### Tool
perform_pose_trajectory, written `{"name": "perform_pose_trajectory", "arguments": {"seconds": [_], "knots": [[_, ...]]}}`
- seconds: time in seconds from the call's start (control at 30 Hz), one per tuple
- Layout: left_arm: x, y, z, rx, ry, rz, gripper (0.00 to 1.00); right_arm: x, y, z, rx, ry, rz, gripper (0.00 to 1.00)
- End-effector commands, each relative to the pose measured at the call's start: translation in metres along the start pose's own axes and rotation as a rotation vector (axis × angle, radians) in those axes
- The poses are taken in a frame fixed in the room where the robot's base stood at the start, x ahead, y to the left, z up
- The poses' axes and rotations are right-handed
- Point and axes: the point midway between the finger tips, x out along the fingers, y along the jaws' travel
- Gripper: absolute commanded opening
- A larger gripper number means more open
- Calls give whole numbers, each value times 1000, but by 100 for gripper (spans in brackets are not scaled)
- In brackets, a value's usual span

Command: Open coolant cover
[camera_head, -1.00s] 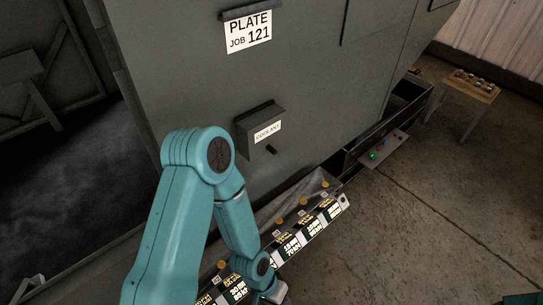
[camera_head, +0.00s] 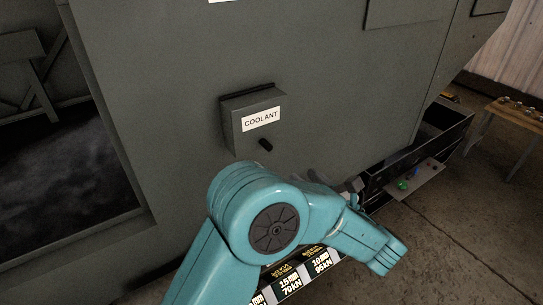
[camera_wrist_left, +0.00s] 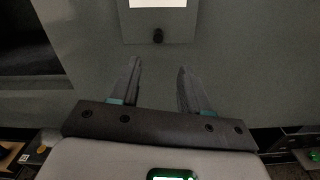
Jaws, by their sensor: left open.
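The coolant cover (camera_head: 246,124) is a small grey box with a white COOLANT label on the large grey cabinet wall. It looks shut. A black knob (camera_head: 265,144) sticks out below the label. In the left wrist view the cover (camera_wrist_left: 134,28) is at the top, its label cut off by the edge, with the knob (camera_wrist_left: 157,36) under it. My left gripper (camera_wrist_left: 158,66) is open and empty, its fingers pointing toward the wall just below the knob, apart from it. In the head view my left arm hides most of this gripper (camera_head: 338,184). My right gripper is not in view.
A rack of labelled blocks (camera_head: 290,281) lies below my left arm, partly hidden by it. To the right are an open drawer (camera_head: 440,143) and a small panel with coloured buttons (camera_head: 415,180). A wooden table (camera_head: 515,115) stands at the far right. The floor there is clear.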

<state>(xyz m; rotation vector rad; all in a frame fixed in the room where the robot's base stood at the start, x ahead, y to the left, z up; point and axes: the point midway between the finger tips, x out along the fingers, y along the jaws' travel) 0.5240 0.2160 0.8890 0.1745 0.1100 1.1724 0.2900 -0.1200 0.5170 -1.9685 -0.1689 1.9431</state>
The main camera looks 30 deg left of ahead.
Motion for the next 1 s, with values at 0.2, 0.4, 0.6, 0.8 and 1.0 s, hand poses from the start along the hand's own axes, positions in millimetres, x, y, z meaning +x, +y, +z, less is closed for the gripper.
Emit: {"name": "perform_pose_trajectory", "arguments": {"seconds": [0.2, 0.4, 0.6, 0.8, 1.0], "knots": [[53, 5, -2, 0, 5, 7, 46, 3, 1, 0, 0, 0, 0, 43], [100, 6, -3, 1, 5, 8, 46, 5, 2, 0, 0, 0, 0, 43], [133, 4, -3, 1, 5, 5, 46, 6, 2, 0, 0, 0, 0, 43], [146, 2, -2, 1, 4, 3, 46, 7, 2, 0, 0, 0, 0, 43], [146, 1, -2, 2, 4, 1, 46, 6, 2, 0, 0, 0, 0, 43]]}}
